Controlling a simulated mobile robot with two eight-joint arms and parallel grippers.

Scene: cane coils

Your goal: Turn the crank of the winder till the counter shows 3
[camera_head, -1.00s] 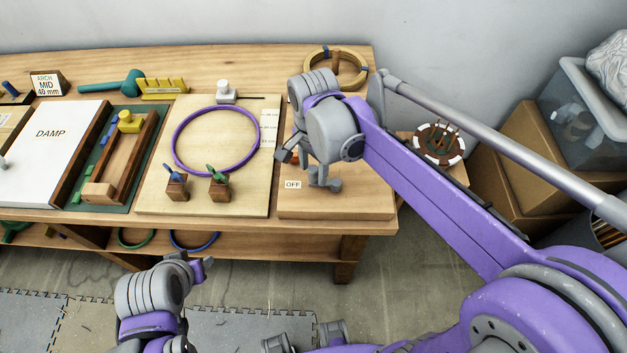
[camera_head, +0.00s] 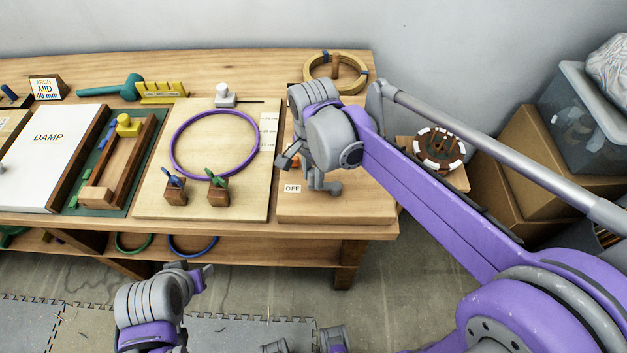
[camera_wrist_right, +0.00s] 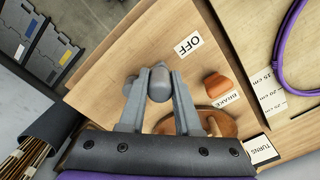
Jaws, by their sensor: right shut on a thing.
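The winder's wooden base board (camera_head: 345,207) lies at the right end of the bench, largely hidden behind my right arm in the head view. My right gripper (camera_head: 312,180) is low over it. In the right wrist view my right gripper (camera_wrist_right: 160,88) is shut on a grey rounded knob (camera_wrist_right: 160,78), which looks like the crank's handle. An orange brake piece (camera_wrist_right: 218,86) sits beside it, with an OFF label (camera_wrist_right: 188,46) nearby. A TURNS label (camera_wrist_right: 261,149) shows at the lower right; no counter number is readable. My left gripper (camera_head: 200,272) is in front of the bench, its jaws unclear.
A board with a purple ring (camera_head: 214,144) and two clamp blocks lies left of the winder. A cane coil (camera_head: 336,72) is behind it. Cardboard boxes (camera_head: 540,145) and a plastic bin (camera_head: 588,118) stand at the right.

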